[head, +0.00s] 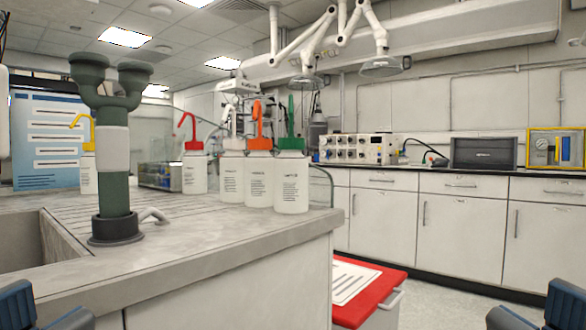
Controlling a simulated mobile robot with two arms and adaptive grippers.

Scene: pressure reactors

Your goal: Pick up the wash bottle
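Several white wash bottles with coloured caps and bent spouts stand upright on the grey bench (190,262) in the head view. The green-capped wash bottle (291,187) is nearest the bench's right corner. The orange-capped one (259,184) and the white-capped one (231,182) stand close to its left. The red-capped one (194,175) is farther left, and the yellow-capped one (88,177) is partly hidden behind the green tap. My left gripper (45,312) and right gripper (533,312) show only partly at the bottom corners, fingers apart and empty, far from the bottles.
A thick green tap column (114,180) stands beside the sink (22,243) on the left. A red-topped drawer unit (368,290) stands by the bench's right end. Instruments (358,149) line the back counter. Open floor (450,302) lies at the right.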

